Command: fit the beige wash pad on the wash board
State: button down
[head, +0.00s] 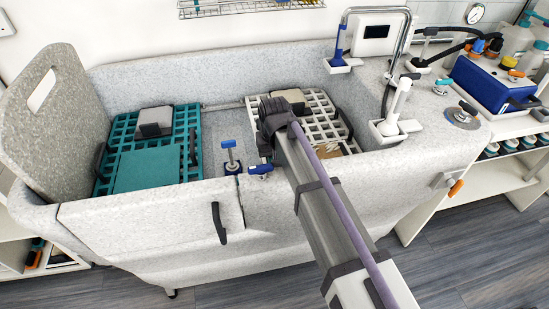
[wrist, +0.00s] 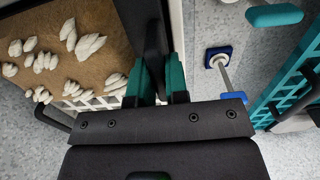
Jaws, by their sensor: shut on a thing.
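The beige wash pad (wrist: 75,58), brownish with several white tufts on it, lies over the white grid wash board (wrist: 105,101) in the wrist view. In the head view my arm hides most of the pad, and a strip of it (head: 336,147) shows right of the arm on the white board (head: 322,112). My gripper (wrist: 160,88) has its teal fingers closed on a dark upright bar (wrist: 155,38), which looks like the board's left handle. In the head view the gripper (head: 265,145) is at the board's left side, its fingertips mostly hidden.
A teal grid board (head: 188,118) with a teal pad (head: 146,168) and a grey block (head: 155,121) is in the tub's left half. A blue-topped valve (head: 230,150) stands between the boards. A second block (head: 290,96) sits at the white board's back. A tap (head: 408,35) rises at right.

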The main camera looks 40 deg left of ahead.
jog(key=shift+f+b, duration=0.4)
jog(key=shift+f, duration=0.1)
jog(key=c, duration=1.1)
grip_release()
jog(key=shift+o, duration=0.2)
notch_tip(320, 180, up, 11)
jog(key=p, duration=1.1)
